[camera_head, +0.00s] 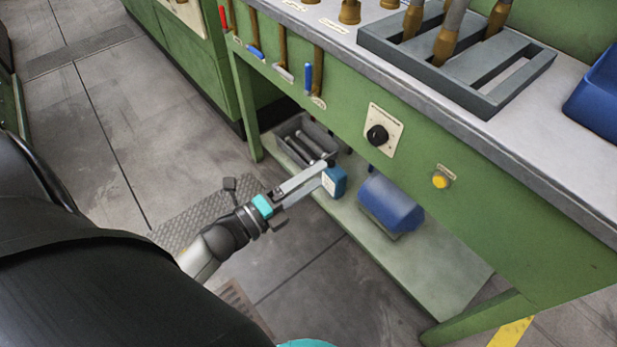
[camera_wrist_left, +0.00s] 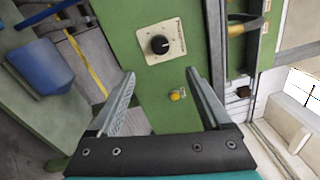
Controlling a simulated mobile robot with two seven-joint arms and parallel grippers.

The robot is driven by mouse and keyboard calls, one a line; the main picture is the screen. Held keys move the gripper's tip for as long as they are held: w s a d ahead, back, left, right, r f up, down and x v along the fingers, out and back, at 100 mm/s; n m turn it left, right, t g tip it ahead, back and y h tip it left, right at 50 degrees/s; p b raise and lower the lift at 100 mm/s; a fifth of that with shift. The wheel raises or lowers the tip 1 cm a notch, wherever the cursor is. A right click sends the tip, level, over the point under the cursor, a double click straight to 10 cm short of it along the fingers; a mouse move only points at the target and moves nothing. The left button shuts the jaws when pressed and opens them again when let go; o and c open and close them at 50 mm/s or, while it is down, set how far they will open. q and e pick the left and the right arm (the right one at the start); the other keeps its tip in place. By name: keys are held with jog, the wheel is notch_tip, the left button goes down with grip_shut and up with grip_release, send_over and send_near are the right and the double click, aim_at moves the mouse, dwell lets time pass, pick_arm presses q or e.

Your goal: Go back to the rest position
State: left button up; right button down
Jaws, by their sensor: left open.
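My left gripper (camera_head: 303,183) reaches in from the lower left in the head view, in front of the green bench and above the floor and low shelf. In the left wrist view its two fingers (camera_wrist_left: 160,74) stand wide apart, with nothing between them. They face the green front panel with a black dial (camera_wrist_left: 160,45) and a yellow button (camera_wrist_left: 174,95). My right gripper does not show.
The bench (camera_head: 470,210) fills the right side. Its worktop holds a grey rack (camera_head: 480,90) and a blue bin (camera_head: 597,95). The lower shelf (camera_head: 440,270) carries a blue container (camera_head: 390,203) and a dark tray (camera_head: 305,140). Open floor (camera_head: 90,130) lies at left.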

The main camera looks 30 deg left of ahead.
pick_arm(q)
jog(key=shift+s+a, duration=0.1)
jog(key=shift+s, duration=0.25)
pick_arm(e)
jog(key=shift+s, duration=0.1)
pick_arm(q)
jog(key=s+a+f+n+g+y+p, duration=0.1)
jog(key=s+a+f+n+g+y, duration=0.15)
jog(key=f+n, duration=0.65)
jog(key=s+a+f+n+g+y+p, duration=0.1)
jog(key=s+f+n+g+y, duration=0.35)
jog(key=f, duration=0.85)
jog(key=s+f+n+g, duration=0.7)
jog(key=s+f, duration=0.7)
jog(key=s, duration=0.4)
jog(key=shift+s+d+n+g+y+p, duration=0.35)
jog(key=shift+d+n+g+p, duration=0.1)
jog(key=shift+n, duration=0.4)
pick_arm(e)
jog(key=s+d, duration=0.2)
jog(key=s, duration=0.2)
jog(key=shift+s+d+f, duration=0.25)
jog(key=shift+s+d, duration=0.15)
pick_arm(q)
jog(key=shift+r, duration=0.1)
